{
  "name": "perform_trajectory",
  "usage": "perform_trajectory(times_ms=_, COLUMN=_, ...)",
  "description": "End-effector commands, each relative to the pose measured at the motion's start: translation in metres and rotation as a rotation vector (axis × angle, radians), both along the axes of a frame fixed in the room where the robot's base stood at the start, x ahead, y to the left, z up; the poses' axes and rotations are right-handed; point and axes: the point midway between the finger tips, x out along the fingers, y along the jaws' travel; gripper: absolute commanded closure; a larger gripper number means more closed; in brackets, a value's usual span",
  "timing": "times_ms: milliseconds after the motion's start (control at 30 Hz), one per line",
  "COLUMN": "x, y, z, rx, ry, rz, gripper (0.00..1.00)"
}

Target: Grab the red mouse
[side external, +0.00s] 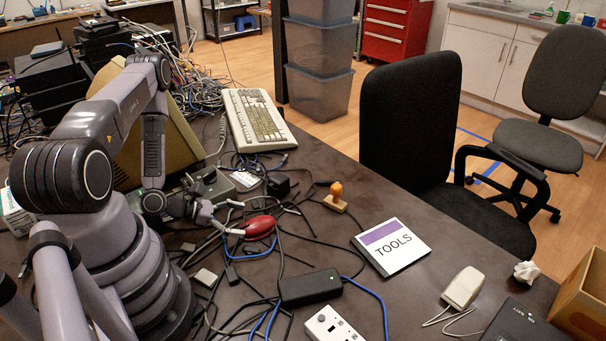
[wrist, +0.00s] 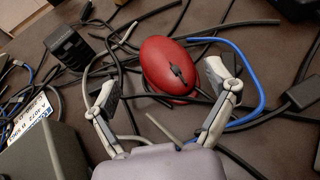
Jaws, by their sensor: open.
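The red mouse (wrist: 168,66) lies on the dark table among black, blue and grey cables. In the wrist view it is just beyond and between the fingertips of my open gripper (wrist: 163,88), closer to the right fingertip. In the side external view the red mouse (side external: 260,227) lies directly in front of my gripper (side external: 238,218), close to its fingertips. I cannot tell whether a finger touches it. Cables run beside and around the mouse.
A black power brick (side external: 310,287) and a white power strip (side external: 333,325) lie in front. A TOOLS booklet (side external: 391,246) and a beige mouse (side external: 463,288) lie to the right. A beige keyboard (side external: 257,120) is behind. A black adapter (wrist: 70,47) is left of the red mouse.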

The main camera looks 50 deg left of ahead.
Motion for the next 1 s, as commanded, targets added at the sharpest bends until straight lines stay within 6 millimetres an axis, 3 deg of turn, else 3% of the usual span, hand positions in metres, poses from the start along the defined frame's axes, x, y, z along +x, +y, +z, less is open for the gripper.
perform_trajectory(times_ms=533, x=0.045, y=-0.030, z=-0.021, rx=0.000, ry=-0.002, rz=-0.008, gripper=0.15)
perform_trajectory(times_ms=833, x=0.048, y=-0.031, z=-0.023, rx=0.000, ry=-0.002, rz=-0.004, gripper=0.15)
perform_trajectory(times_ms=1000, x=0.048, y=-0.031, z=-0.023, rx=0.000, ry=-0.002, rz=-0.004, gripper=0.37)
